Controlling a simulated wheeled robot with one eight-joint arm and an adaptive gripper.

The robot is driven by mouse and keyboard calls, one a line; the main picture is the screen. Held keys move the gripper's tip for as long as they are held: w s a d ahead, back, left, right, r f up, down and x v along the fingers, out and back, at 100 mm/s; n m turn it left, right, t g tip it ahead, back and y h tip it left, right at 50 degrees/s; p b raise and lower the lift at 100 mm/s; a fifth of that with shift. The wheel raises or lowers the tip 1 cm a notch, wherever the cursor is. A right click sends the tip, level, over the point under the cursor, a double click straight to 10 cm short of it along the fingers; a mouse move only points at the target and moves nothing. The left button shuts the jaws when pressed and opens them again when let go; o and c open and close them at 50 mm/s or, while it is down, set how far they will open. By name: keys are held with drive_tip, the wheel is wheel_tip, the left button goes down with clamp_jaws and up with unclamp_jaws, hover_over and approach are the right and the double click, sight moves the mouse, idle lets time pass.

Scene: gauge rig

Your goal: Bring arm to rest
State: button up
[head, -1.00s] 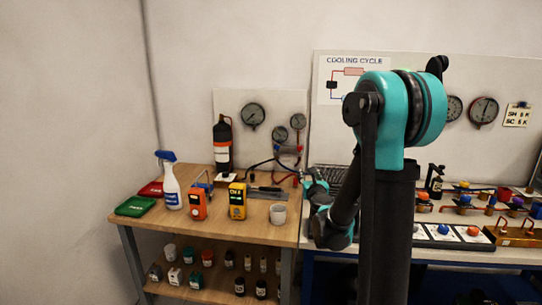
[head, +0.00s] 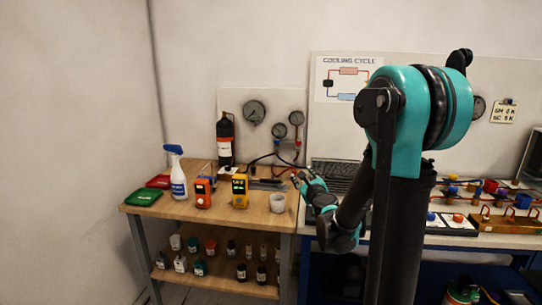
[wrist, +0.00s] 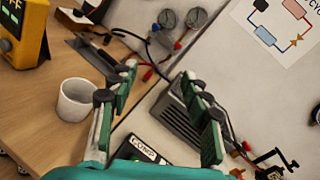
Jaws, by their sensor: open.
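My gripper (wrist: 160,112) is open in the wrist view, with its two green-padded fingers apart and nothing between them. Beyond the fingers lie the dark grilled unit (wrist: 185,118) and the edge of the wooden bench. In the head view my gripper (head: 300,180) is small, partly hidden by my own wrist, at the right end of the wooden bench (head: 150,208). My teal and black arm fills the right middle of the head view and hides part of the rear board.
A white cup (head: 277,203) stands near the bench's right edge, left of my gripper. A yellow meter (head: 240,191), an orange meter (head: 203,193) and a spray bottle (head: 177,175) stand further left. A blue-framed table (head: 450,240) with valves lies right.

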drive_tip(key=s+a+f+n+g+y, duration=0.2)
drive_tip(key=s+f+n+g, duration=0.15)
drive_tip(key=s+n, duration=0.45)
drive_tip(key=s+a+f+n+g+y, duration=0.1)
drive_tip(key=s+a+f+n+g, duration=0.15)
drive_tip(key=s+f+n, duration=0.55)
drive_tip(key=s+d+f+n+g+h, duration=0.3)
drive_tip(key=s+d+f+n, duration=0.1)
drive_tip(key=s, duration=0.4)
drive_tip(key=s+d+f+n+g+h, duration=0.2)
drive_tip(key=s+d+f+n+g, duration=0.2)
drive_tip(key=s+d+n, duration=0.3)
drive_tip(key=shift+s+d+f+n+h, duration=0.3)
drive_tip(key=shift+s+n+h, duration=0.1)
drive_tip(key=shift+s+n, duration=0.8)
